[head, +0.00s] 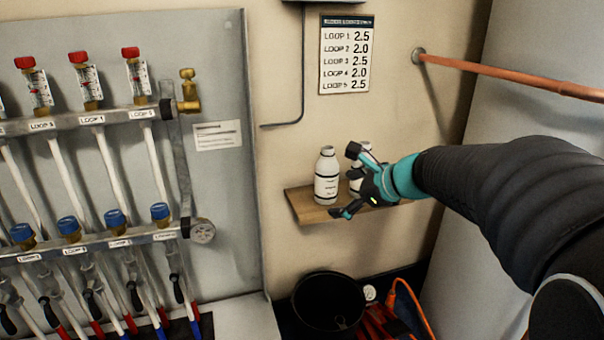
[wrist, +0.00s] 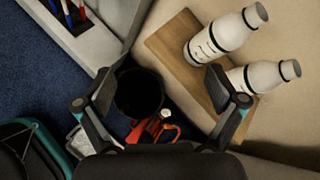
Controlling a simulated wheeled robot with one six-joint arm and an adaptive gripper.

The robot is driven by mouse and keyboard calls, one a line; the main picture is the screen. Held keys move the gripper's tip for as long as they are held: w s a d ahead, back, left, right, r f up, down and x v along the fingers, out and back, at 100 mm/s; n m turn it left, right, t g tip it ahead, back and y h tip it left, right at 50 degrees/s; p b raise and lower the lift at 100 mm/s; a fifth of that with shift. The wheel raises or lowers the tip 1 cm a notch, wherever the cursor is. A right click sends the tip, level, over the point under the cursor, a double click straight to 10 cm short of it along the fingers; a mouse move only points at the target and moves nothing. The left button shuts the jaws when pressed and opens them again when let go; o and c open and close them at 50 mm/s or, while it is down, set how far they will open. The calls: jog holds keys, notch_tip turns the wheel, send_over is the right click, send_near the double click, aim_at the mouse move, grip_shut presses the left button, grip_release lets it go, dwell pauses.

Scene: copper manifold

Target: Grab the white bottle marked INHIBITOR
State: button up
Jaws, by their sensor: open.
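The left bottle (head: 327,176) is in clear view; the right bottle (head: 355,186) is partly hidden behind my gripper. In the wrist view the bottles show as an upper one (wrist: 222,37) and a lower one (wrist: 266,76), both on the shelf (wrist: 166,46). Their label print is too small to read, so I cannot tell which says INHIBITOR. My gripper (head: 347,182) is open and empty in front of the shelf. In the wrist view one finger of my gripper (wrist: 161,80) overlaps the lower bottle.
A manifold panel (head: 225,110) with valves and pipes stands at left. A copper pipe (head: 510,75) crosses at upper right, beside a grey surface (head: 545,40). A loop chart (head: 346,55) hangs above.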

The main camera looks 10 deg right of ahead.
aim_at(336, 172)
jog(key=w+d+m+t, duration=0.3)
jog(key=w+d+m, duration=0.35)
jog(key=w, duration=0.25)
jog(key=shift+m, duration=0.55)
jog(key=b+x, duration=0.1)
jog(key=x, duration=0.7)
jog(key=shift+s+a+f, duration=0.1)
jog(key=shift+s+a, duration=0.05)
jog(key=shift+a, duration=0.05)
jog(key=shift+s+a+f+x, duration=0.1)
jog(key=shift+x, duration=0.75)
jog(key=shift+s+a+f+x, duration=0.1)
jog(key=shift+x, duration=0.75)
jog(key=shift+s+f+x, duration=0.1)
jog(key=shift+f+x, duration=0.05)
jog(key=shift+x, duration=0.75)
jog(key=c, duration=1.4)
